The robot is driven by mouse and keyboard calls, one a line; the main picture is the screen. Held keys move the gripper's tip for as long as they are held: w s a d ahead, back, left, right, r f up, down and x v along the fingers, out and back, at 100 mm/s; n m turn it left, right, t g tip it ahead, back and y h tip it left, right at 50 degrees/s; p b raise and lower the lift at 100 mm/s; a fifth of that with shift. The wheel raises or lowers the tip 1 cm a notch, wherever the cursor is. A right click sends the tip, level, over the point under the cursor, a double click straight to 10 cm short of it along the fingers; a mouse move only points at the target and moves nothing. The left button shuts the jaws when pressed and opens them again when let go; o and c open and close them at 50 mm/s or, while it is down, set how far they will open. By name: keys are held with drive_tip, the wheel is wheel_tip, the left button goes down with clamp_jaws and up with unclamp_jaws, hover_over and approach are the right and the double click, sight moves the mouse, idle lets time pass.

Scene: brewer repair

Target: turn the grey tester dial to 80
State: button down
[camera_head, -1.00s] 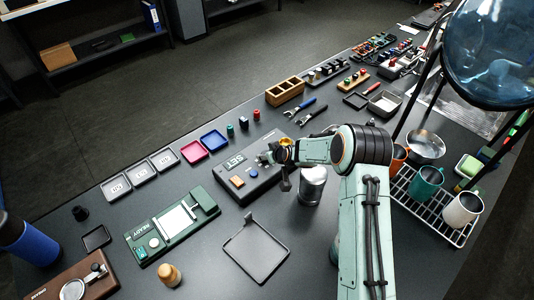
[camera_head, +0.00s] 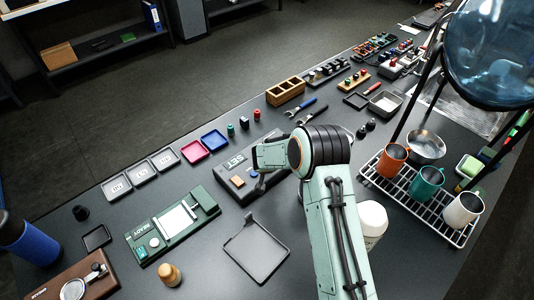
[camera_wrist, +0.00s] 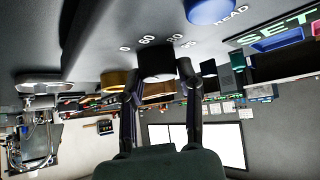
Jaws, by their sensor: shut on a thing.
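The dark grey tester (camera_head: 228,170), marked SET, lies on the bench. My arm covers its right part in the head view, with the dial and my gripper hidden there. In the wrist view the dark dial (camera_wrist: 156,60) sits between the two fingers of my gripper (camera_wrist: 158,80), which is shut on it. The marks 0, 60, 80 and 95 are printed around the dial, and 80 is close beside it. No pointer on the dial can be made out. A blue button (camera_wrist: 211,10) marked READ is nearby on the tester.
A green READY device (camera_head: 172,226) and a black tray (camera_head: 256,250) lie in front and to the left. A rack of mugs (camera_head: 425,195) is at right. Coloured trays (camera_head: 194,151) lie behind.

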drive_tip(key=m+h, duration=0.4)
drive_tip(key=m, duration=0.1)
drive_tip(key=shift+a+m+g, duration=0.2)
drive_tip(key=shift+m+g, duration=0.1)
drive_tip(key=shift+g, duration=0.1)
drive_tip(key=shift+m+g+h, duration=1)
drive_tip(key=shift+m+h, duration=0.5)
drive_tip(key=shift+m, duration=0.8)
drive_tip(key=shift+f, duration=0.1)
drive_tip(key=c, duration=0.7)
unclamp_jaws()
drive_tip(key=v, duration=1.2)
drive_tip(key=shift+w, duration=0.15)
